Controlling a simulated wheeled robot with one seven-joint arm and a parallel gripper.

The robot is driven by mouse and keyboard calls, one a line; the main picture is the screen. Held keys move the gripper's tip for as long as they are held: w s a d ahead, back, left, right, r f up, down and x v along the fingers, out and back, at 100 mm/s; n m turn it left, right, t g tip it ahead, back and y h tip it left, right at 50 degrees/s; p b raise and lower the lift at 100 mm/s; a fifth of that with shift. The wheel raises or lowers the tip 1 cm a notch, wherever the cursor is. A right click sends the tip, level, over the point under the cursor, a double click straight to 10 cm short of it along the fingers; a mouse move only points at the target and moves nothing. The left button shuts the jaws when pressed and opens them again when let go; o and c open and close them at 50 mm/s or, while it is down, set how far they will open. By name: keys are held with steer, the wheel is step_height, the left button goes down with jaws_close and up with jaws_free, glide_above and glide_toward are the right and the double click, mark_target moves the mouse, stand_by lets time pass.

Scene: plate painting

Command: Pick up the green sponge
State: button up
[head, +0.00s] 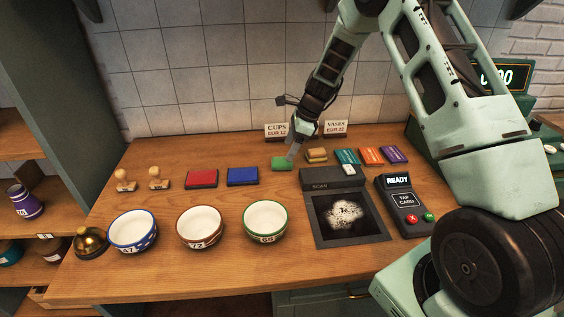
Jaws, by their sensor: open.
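The green sponge (281,163) lies flat on the wooden counter, behind the green-rimmed bowl and right of the blue pad. My gripper (291,155) reaches down from above, with its fingertips at the right edge of the sponge. It is open. The view is too small to tell whether a finger touches the sponge or whether the sponge is between the fingers.
A blue pad (242,176) and a red pad (202,179) lie left of the sponge. A scanner (346,215) and card reader (403,205) stand to the right. Several bowls line the front, including a green-rimmed bowl (265,221). A CUPS sign (277,131) stands behind.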

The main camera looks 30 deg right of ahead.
mark_target(283, 161)
steer(key=shift+s+p+x, duration=0.15)
steer(key=shift+p+x, duration=0.4)
steer(key=shift+x, duration=0.8)
steer(key=shift+s+p+x, duration=0.1)
steer(key=shift+p+x, duration=0.4)
steer(key=shift+x, duration=0.85)
steer(key=shift+a, duration=0.2)
steer(key=c, duration=1.1)
